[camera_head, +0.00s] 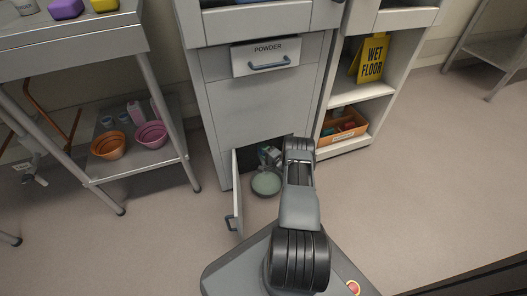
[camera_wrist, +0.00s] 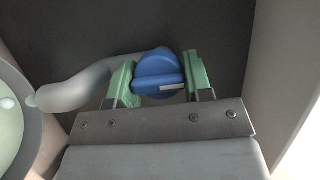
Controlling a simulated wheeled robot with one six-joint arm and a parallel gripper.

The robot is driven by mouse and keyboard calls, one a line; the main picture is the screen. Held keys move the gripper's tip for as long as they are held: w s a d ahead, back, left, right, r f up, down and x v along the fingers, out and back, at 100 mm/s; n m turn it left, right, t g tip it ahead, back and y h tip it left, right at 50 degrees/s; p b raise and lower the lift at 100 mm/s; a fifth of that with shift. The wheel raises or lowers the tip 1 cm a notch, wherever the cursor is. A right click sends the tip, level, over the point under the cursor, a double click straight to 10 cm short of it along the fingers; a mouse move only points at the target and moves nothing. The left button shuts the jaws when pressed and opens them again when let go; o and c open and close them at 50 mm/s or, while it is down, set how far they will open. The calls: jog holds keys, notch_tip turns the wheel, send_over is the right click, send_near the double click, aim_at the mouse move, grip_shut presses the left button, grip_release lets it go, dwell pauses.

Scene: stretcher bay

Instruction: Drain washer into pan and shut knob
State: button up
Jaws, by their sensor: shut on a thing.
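The blue knob (camera_wrist: 158,68) sits between the green fingertips of my gripper (camera_wrist: 160,80) in the wrist view, and the gripper is shut on it. A white mark on the knob lies nearly level in the picture. A pale grey drain pipe (camera_wrist: 78,88) runs left from the knob, with its end at the pan's edge. The round pan (camera_wrist: 38,135) shows at the left edge, with pale green inside and a small whitish spot there. In the head view the pan (camera_head: 266,194) is on the floor at the washer's low opening. My arm hides most of the knob area there.
The low door (camera_head: 237,195) stands open left of the pan. The drawer marked POWDER (camera_head: 265,57) is above. A steel cart (camera_head: 110,169) with orange and pink bowls is left; shelves (camera_head: 350,97) with a yellow WET FLOOR sign are right. Floor on the right is clear.

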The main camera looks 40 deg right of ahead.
jog(key=shift+d, duration=0.1)
dwell(0.5)
jog(key=o, duration=0.9)
jog(key=shift+s+d+p, duration=0.3)
jog(key=shift+s+p, duration=0.45)
jog(key=shift+s, duration=1.55)
jog(key=shift+s+d+p, duration=0.3)
jog(key=shift+s+p, duration=0.5)
jog(key=shift+s, duration=1.45)
jog(key=shift+s+d+p, duration=0.3)
jog(key=shift+s+p, duration=0.45)
jog(key=shift+s, duration=1.55)
